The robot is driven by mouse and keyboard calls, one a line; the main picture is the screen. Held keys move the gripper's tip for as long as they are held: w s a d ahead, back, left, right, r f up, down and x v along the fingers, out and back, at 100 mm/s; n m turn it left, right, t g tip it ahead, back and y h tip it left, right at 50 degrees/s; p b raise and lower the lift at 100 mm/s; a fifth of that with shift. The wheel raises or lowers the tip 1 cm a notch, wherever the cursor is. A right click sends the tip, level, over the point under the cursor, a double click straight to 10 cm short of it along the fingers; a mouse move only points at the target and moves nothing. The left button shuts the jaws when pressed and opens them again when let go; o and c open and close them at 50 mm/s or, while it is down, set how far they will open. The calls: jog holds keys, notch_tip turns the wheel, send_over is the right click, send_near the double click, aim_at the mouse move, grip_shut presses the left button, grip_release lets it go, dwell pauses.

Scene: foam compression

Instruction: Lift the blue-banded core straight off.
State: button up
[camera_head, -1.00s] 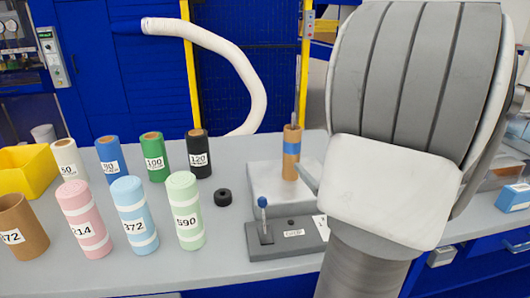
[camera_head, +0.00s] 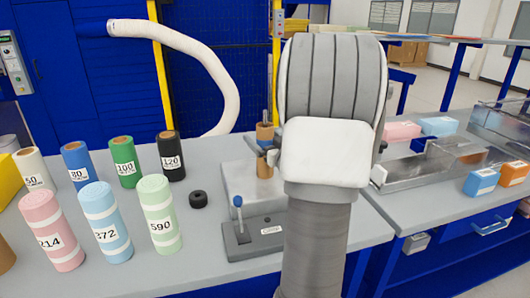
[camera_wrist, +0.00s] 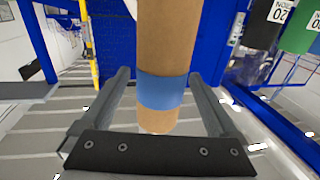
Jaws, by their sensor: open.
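The blue-banded core (camera_head: 264,168) is a brown cardboard tube standing upright on the grey machine (camera_head: 240,187) in the head view. A thin metal rod (camera_head: 268,112) shows above its top. The fingers are open, with a gap on each side of the core. My arm hides part of the machine's right side.
Several labelled rolls, including the green one (camera_head: 124,162) and pink one (camera_head: 52,229), stand left of the machine. A black ring (camera_head: 198,200) lies close by. A blue-knobbed lever (camera_head: 239,217) rises at the machine's front.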

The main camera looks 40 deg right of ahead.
jog(key=shift+x, duration=0.95)
jog(key=shift+c, duration=0.2)
jog(key=c, duration=1.4)
jog(key=shift+r, duration=0.1)
